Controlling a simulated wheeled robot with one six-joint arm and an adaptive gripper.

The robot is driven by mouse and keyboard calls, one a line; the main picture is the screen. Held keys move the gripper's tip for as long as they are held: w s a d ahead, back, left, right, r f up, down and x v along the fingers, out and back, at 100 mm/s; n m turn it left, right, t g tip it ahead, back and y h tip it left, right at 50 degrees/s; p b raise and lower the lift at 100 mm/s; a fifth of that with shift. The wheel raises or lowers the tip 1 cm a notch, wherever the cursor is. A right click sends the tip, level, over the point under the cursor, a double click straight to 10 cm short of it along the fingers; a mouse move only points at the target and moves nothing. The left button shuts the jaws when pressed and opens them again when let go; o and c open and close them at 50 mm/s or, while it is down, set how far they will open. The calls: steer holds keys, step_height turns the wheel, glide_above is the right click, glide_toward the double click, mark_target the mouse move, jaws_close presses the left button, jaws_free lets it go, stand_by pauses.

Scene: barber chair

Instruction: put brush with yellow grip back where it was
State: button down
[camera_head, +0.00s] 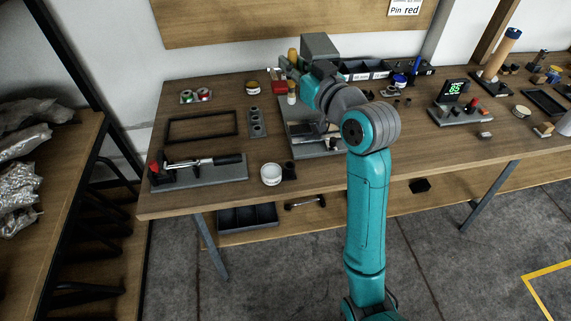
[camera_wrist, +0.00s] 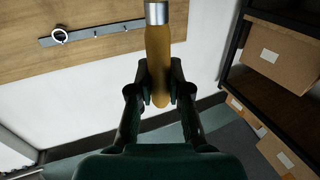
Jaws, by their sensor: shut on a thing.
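The brush with yellow grip is between the fingers of my gripper (camera_wrist: 160,88) in the wrist view. Its yellow-orange grip (camera_wrist: 158,50) points away from the palm, with a silver metal band (camera_wrist: 157,13) at the top edge of the picture. The rest of the brush beyond the band is cut off. My gripper is shut on the grip near its rounded end. In the head view, my arm reaches over the workbench (camera_head: 195,205). A yellow upright piece (camera_head: 293,55) shows beside my wrist there, probably the grip; my fingers are mostly hidden.
In the wrist view, a grey rail (camera_wrist: 85,36) with a ring and pegs is on a wooden wall board. A dark shelf (camera_wrist: 225,80) with cardboard boxes stands at right. In the head view, a white cup (camera_head: 271,174), a black frame (camera_head: 202,127) and several tools crowd the bench.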

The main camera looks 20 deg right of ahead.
steer(key=shift+a+r+y, duration=0.15)
steer(key=shift+r+y, duration=0.15)
steer(key=shift+r, duration=0.05)
step_height(320, 180, down, 28)
steer(key=shift+r, duration=0.15)
stand_by(0.5)
steer(key=c, duration=1.1)
jaws_free()
steer(key=shift+f, duration=0.2)
steer(key=v, duration=1)
steer(key=shift+s+a, duration=0.1)
steer(key=shift+s, duration=0.3)
